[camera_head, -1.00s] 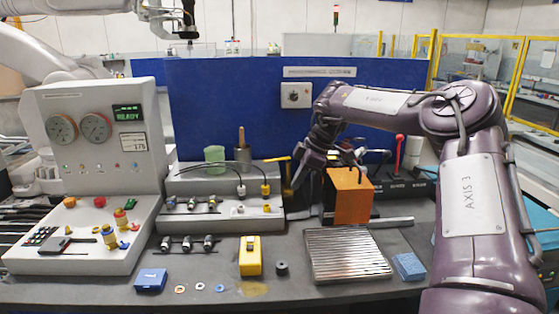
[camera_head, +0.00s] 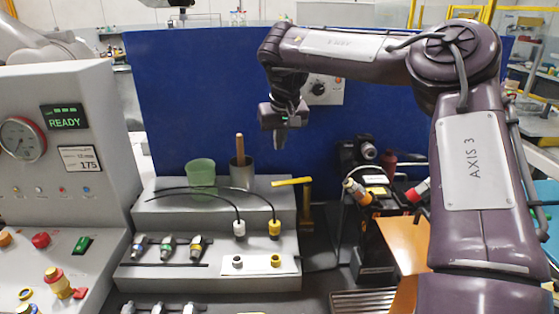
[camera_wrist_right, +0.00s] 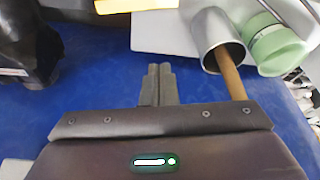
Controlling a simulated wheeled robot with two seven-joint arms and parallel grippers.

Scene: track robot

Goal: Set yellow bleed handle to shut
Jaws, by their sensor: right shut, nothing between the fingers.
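The yellow bleed handle (camera_head: 291,181) is a flat bar on top of a yellow post (camera_head: 306,207) at the right end of the grey stepped bench. In the head view the bar lies level and points left from the post. My right gripper (camera_head: 280,141) is shut and empty, fingers down, above and behind the handle and apart from it. In the wrist view the shut fingers (camera_wrist_right: 157,85) show in the middle, and the yellow bar (camera_wrist_right: 135,5) is at the top edge, partly cut off. My left gripper is not in view.
A metal cup (camera_head: 242,174) with a wooden stick and a green cup (camera_head: 201,173) stand left of the handle. A blue panel (camera_head: 200,90) rises behind. A grey gauge console (camera_head: 65,150) stands at the left.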

